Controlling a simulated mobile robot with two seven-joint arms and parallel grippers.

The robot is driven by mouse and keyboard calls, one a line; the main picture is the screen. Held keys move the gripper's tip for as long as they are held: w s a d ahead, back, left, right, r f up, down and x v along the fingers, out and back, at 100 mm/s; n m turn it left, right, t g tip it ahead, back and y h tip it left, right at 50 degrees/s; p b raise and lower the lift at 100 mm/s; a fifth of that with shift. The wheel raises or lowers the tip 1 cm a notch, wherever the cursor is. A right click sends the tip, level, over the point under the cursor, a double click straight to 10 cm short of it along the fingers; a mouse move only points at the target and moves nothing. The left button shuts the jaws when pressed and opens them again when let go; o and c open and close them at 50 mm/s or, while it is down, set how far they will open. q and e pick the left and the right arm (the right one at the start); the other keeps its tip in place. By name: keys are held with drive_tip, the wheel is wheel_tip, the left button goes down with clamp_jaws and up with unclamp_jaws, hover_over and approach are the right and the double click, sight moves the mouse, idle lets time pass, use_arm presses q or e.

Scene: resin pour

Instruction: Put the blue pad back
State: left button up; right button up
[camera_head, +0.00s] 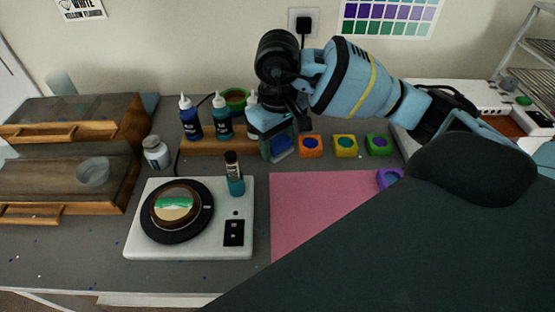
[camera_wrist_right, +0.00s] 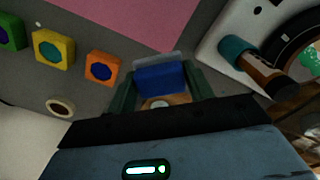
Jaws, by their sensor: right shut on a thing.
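My right gripper (camera_head: 279,149) comes down at the back of the table, left of the orange pad (camera_head: 310,146). It is shut on the blue pad (camera_head: 283,142). In the right wrist view the blue pad (camera_wrist_right: 160,79) sits between the two green fingers of the gripper (camera_wrist_right: 163,88), with a pale translucent edge at its far side. Whether the blue pad touches the table is hard to tell. The yellow pad (camera_head: 345,146) and green pad (camera_head: 378,144) continue the row to the right. My left gripper is not in view.
A wooden rack with blue (camera_head: 191,118) and teal (camera_head: 222,117) bottles stands just left of the gripper. A purple pad (camera_head: 389,178) lies at the right of the pink mat (camera_head: 310,205).

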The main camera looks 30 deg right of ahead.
sight(282, 161)
drive_tip(key=w+d+r+n, duration=0.1)
drive_tip(key=w+d+r, duration=0.1)
drive_tip(key=w+d, duration=0.2)
drive_tip(key=shift+s+a+f, duration=0.1)
drive_tip(key=shift+s+f, duration=0.05)
drive_tip(key=shift+f, duration=2.5)
drive_tip(key=shift+s+a+f, duration=0.1)
drive_tip(key=shift+f, duration=2.5)
drive_tip(key=o, duration=0.9)
drive_tip(key=shift+r, duration=0.1)
drive_tip(key=shift+o, duration=0.2)
wheel_tip(282, 161, up, 12)
drive_tip(key=shift+r, duration=0.2)
